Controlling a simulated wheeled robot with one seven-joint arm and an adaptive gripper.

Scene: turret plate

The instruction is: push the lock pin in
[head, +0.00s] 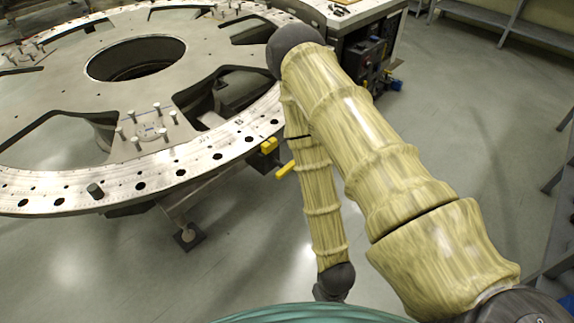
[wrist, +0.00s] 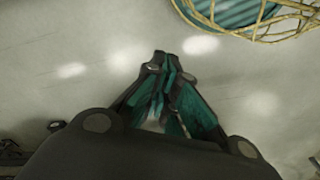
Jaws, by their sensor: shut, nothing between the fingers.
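The turret plate (head: 205,165) is a large pale metal ring with spokes and a row of holes along its rim, at the left of the head view. A yellow block (head: 269,145) sits at its near right edge, and a yellow bar (head: 286,169) sticks out just below it. One of these may belong to the lock pin; I cannot tell which, or how far in it is. My gripper (wrist: 163,62) is shut and empty in the wrist view, over bare floor and apart from the plate. The head view does not show its fingers.
A workbench (head: 345,14) is behind my arm. A support foot (head: 189,236) rests on the floor below the plate. Open floor (head: 470,110) lies to the right.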

